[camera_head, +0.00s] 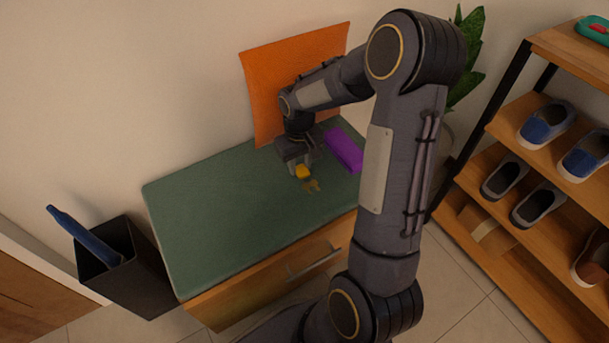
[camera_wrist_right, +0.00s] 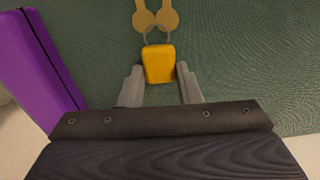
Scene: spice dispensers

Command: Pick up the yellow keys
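The yellow keys (camera_head: 303,172) lie on the green top of a cabinet (camera_head: 205,215). They have a bright yellow fob, a ring and two dull gold keys. In the right wrist view the fob (camera_wrist_right: 159,64) is at the upper middle, with the keys beyond it at the top edge. My right gripper (camera_head: 299,172) is low over the cabinet top at the fob. In the wrist view its two fingers (camera_wrist_right: 161,80) are apart, one on each side of the fob's near end, with gaps visible. My left gripper is not in view.
A purple box (camera_head: 344,149) lies right of the keys, and it shows at the left in the wrist view (camera_wrist_right: 35,60). An orange panel (camera_head: 272,85) stands behind. A shoe rack (camera_head: 545,145) is at the right. The cabinet top's left side is clear.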

